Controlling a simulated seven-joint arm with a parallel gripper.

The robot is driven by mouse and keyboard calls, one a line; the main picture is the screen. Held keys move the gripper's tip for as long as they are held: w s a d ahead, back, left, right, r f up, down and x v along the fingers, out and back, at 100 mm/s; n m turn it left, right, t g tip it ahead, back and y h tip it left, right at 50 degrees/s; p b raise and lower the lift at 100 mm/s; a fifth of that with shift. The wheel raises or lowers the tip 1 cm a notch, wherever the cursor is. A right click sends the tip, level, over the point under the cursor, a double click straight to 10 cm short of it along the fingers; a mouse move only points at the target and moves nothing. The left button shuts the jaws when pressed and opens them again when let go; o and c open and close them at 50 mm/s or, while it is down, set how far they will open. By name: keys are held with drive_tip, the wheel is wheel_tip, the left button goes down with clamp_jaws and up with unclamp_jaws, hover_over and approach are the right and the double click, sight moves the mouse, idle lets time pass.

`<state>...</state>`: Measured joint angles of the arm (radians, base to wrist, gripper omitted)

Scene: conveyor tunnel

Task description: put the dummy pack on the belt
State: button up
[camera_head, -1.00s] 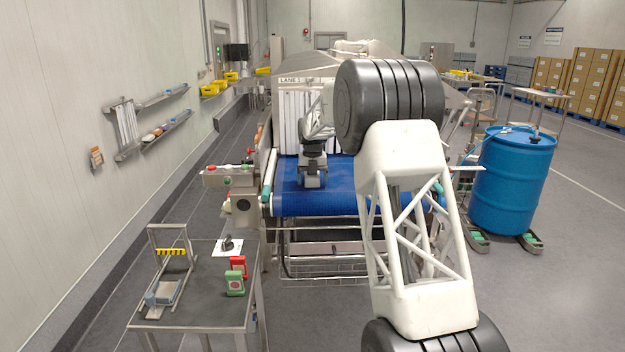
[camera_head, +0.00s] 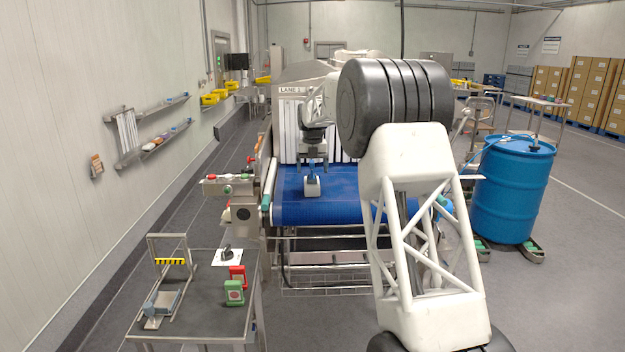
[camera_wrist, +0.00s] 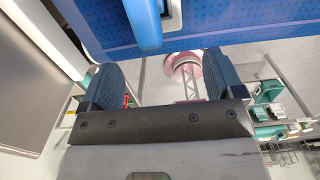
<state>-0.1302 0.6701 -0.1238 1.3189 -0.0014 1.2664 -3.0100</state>
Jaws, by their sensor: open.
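The dummy pack (camera_head: 312,187), a small pale block, stands on the blue belt (camera_head: 345,196) near its front end, in front of the tunnel curtain. My gripper (camera_head: 312,171) is above the pack in the head view. In the wrist view its two blue-padded fingers (camera_wrist: 163,68) are wide apart with nothing between them. The pack lies beyond the fingertips, apart from them.
White strip curtains (camera_head: 289,130) hang at the tunnel mouth behind my gripper. A side table (camera_head: 195,318) at front left holds a red box (camera_head: 238,274), a green box (camera_head: 233,293) and a small metal stand (camera_head: 168,270). A blue drum (camera_head: 512,190) stands right.

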drive_tip(key=shift+r, duration=2.1)
drive_tip(key=shift+s, duration=0.1)
drive_tip(key=s+d+r+m, duration=0.3)
drive_tip(key=s+m, duration=0.3)
drive_tip(key=s, duration=0.6)
drive_tip(key=s+d+r+m+t, duration=0.1)
drive_tip(key=s+d+r+m, duration=0.35)
drive_tip(key=s, duration=0.75)
drive_tip(key=s+d+r+m, duration=0.2)
drive_tip(key=s+m, duration=0.6)
drive_tip(key=s, duration=0.4)
drive_tip(key=s+d+f+m, duration=0.1)
drive_tip(key=s+f+m, duration=0.3)
drive_tip(key=s, duration=0.8)
drive_tip(key=s+d+f+m+t, duration=0.1)
drive_tip(key=s+f+m, duration=0.4)
drive_tip(key=s, duration=0.8)
drive_tip(key=s+d+f+m, duration=0.2)
drive_tip(key=s+f+m, duration=0.3)
drive_tip(key=s+m, duration=0.3)
drive_tip(key=s, duration=0.4)
drive_tip(key=shift+s+d+m, duration=0.2)
drive_tip(key=shift+s+m, duration=0.05)
drive_tip(key=shift+m, duration=0.1)
